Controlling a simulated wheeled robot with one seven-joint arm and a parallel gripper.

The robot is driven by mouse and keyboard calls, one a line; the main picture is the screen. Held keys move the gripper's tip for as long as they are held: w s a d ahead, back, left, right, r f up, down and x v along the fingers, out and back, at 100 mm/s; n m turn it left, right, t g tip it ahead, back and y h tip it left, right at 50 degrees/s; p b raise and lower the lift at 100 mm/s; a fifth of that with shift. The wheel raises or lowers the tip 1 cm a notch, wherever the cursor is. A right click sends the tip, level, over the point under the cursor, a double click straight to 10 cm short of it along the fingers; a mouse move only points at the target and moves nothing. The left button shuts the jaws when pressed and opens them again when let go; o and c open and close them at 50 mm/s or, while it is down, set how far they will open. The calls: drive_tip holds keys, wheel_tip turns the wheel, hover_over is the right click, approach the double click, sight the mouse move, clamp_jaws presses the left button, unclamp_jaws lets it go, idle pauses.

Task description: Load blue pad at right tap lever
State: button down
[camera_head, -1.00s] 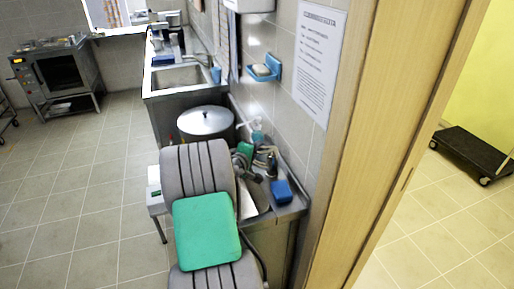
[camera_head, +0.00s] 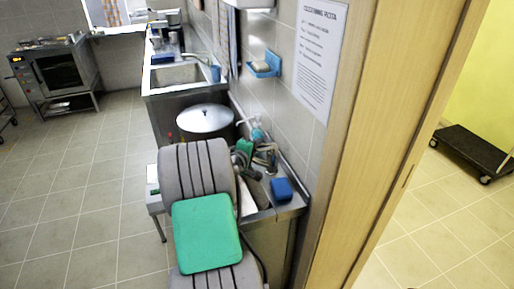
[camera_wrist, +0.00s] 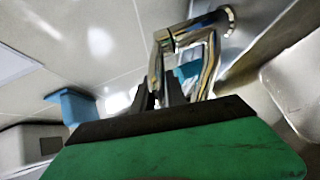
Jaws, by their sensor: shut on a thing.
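The blue pad (camera_head: 282,189) lies on the counter at the right of the near sink, close to the wall, apart from my gripper. The tap (camera_head: 268,153) rises behind it. In the wrist view the metal tap (camera_wrist: 205,45) is just beyond my gripper (camera_wrist: 160,98), whose dark fingers are shut on a green pad (camera_wrist: 180,150) with a dark layer along its edge. The green pad also shows small in the head view (camera_head: 244,146), left of the tap. The tap levers are not clear in the head view, and I cannot tell whether the green pad touches the tap.
A large lidded stockpot (camera_head: 205,120) stands behind the near sink. A blue soap dish (camera_head: 264,65) hangs on the wall, and a farther sink (camera_head: 178,76) lies beyond. The door frame (camera_head: 375,140) bounds the right side.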

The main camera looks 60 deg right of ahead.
drive_tip(key=c, duration=1.6)
unclamp_jaws()
drive_tip(key=shift+d+r, duration=0.1)
drive_tip(key=shift+r, duration=0.5)
drive_tip(key=shift+c, duration=0.2)
drive_tip(key=shift+o, duration=1)
drive_tip(key=shift+f, duration=0.35)
drive_tip(key=b+v, duration=0.1)
drive_tip(key=v, duration=0.7)
